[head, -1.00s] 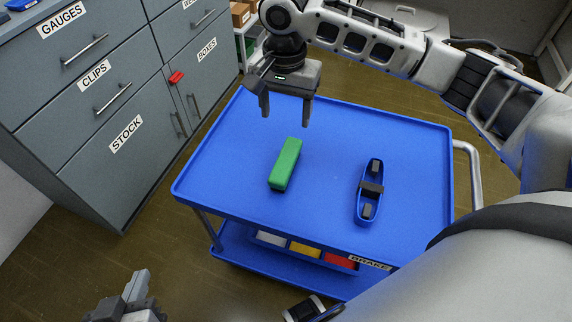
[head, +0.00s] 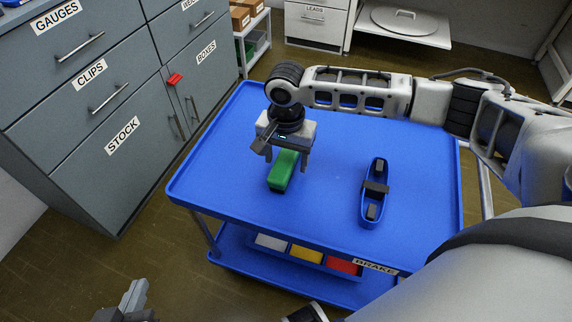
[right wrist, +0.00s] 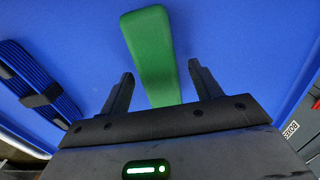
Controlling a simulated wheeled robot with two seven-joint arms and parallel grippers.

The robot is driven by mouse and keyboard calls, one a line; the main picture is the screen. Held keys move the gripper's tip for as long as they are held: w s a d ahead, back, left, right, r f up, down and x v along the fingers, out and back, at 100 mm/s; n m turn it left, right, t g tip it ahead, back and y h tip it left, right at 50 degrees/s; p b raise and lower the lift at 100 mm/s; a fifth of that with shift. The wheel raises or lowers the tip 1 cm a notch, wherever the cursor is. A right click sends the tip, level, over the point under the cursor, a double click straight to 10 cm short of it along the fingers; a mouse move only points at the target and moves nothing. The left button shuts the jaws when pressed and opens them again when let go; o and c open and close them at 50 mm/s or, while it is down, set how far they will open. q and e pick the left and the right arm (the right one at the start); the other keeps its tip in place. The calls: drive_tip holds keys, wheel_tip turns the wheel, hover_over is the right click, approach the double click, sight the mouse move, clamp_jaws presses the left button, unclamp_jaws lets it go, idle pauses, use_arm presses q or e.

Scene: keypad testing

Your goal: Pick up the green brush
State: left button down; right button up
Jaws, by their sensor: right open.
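The green brush (head: 283,172) is a plain green block lying on the blue cart top (head: 225,175). It also shows in the right wrist view (right wrist: 150,48), running away from between the finger bases. My right gripper (head: 286,162) is open above the brush's far end, one finger on each side of it. In the right wrist view the two fingers (right wrist: 158,82) stand apart with the brush between them; whether they touch it is unclear. My left gripper (head: 128,302) is at the bottom left of the head view, low beside the cart, and only partly in view.
A blue oval holder with dark parts (head: 374,194) lies on the cart to the right of the brush. Grey, yellow and red bins (head: 305,254) sit on the lower shelf. Grey labelled drawers (head: 100,110) stand at the left. The cart's front left is clear.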

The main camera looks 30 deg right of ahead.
drive_tip(key=shift+f, duration=0.1)
drive_tip(key=c, duration=1.1)
